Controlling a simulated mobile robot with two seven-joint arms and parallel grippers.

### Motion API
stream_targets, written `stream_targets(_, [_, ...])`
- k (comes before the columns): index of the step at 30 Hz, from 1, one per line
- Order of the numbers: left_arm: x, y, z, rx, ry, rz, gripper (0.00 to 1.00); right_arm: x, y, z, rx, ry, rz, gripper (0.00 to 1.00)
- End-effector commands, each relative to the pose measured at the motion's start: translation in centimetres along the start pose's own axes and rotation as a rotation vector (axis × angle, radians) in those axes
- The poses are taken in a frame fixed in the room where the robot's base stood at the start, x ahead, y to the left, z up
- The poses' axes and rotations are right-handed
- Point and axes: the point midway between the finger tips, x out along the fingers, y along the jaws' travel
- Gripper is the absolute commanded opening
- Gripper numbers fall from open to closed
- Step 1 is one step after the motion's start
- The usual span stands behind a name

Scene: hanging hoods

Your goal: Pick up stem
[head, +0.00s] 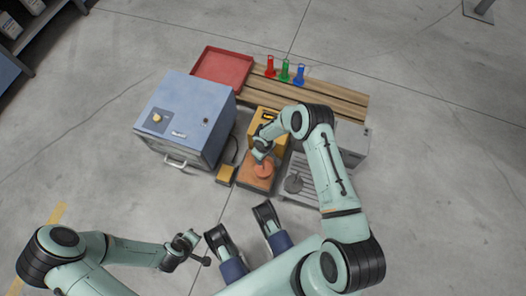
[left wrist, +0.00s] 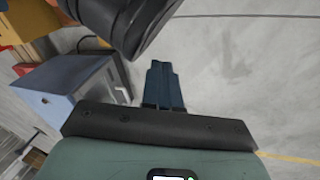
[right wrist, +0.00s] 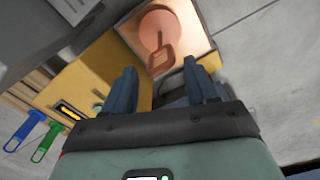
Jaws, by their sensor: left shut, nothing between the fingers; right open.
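An orange-brown disc (head: 263,170) with an upright stem sits on a wooden-coloured block in the head view. In the right wrist view the pinkish disc (right wrist: 160,30) has a thin stem ending in a brown rectangular tab (right wrist: 166,62). My right gripper (head: 262,154) is over it; its open fingers (right wrist: 160,80) show on either side, just short of the tab, with nothing held. Contact is not clear. A dark grey disc with a stem (head: 293,184) stands to the right on a grey slatted surface. My left gripper (left wrist: 163,85) is shut and empty, low over the floor.
A yellow machine (head: 265,125) stands behind the block, and a blue box oven (head: 185,115) to the left. A red tray (head: 222,68) and red, green and blue tagged pieces (head: 285,71) are at the back.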

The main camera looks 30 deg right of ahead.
Motion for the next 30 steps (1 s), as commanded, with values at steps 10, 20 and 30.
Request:
stream_targets(10, [1.3,-0.5,-1.6,-0.004,0.046,-0.004,0.0,3.5,-0.1,0.0,0.003,0.0,-0.002,0.57])
stream_targets(20, [2.9,-1.5,-2.2,-0.014,0.062,-0.019,0.0,7.4,0.0,0.0,0.002,0.001,-0.002,0.57])
stream_targets(30, [2.8,-1.5,-2.2,-0.014,0.061,-0.019,0.0,7.3,0.0,0.0,0.001,0.001,-0.002,0.18])
